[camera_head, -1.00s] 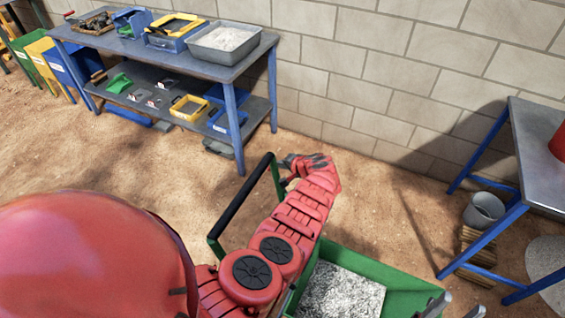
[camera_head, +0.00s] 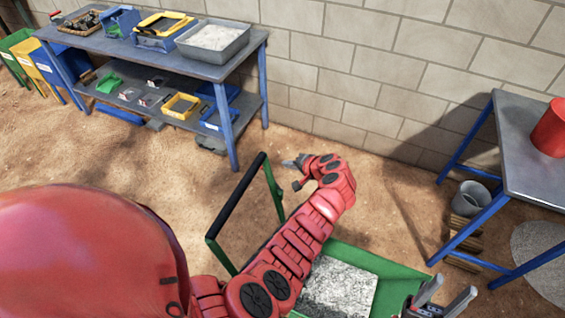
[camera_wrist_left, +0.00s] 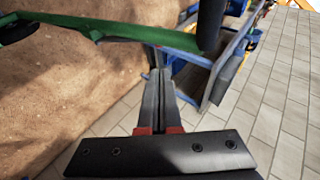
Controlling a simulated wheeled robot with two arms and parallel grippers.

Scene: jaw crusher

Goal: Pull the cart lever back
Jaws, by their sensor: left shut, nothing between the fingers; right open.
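The green cart (camera_head: 400,280) holds grey gravel and is at the bottom centre of the head view, partly hidden by my left arm. Its green lever frame with a long black grip (camera_head: 237,196) rises at the cart's left side. In the left wrist view, a green bar (camera_wrist_left: 130,34) and a black grip (camera_wrist_left: 210,25) show beyond the fingers. My left gripper (camera_head: 292,163) is shut and empty, to the right of the grip's upper end and apart from it. It also shows in the left wrist view (camera_wrist_left: 160,78). My right gripper (camera_head: 449,298) is open at the lower right, by the cart's edge.
A blue-legged workbench (camera_head: 200,66) with trays stands against the block wall at the back left. A grey table (camera_head: 530,150) with a red container (camera_head: 551,128) is at the right, with a bucket (camera_head: 479,195) below.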

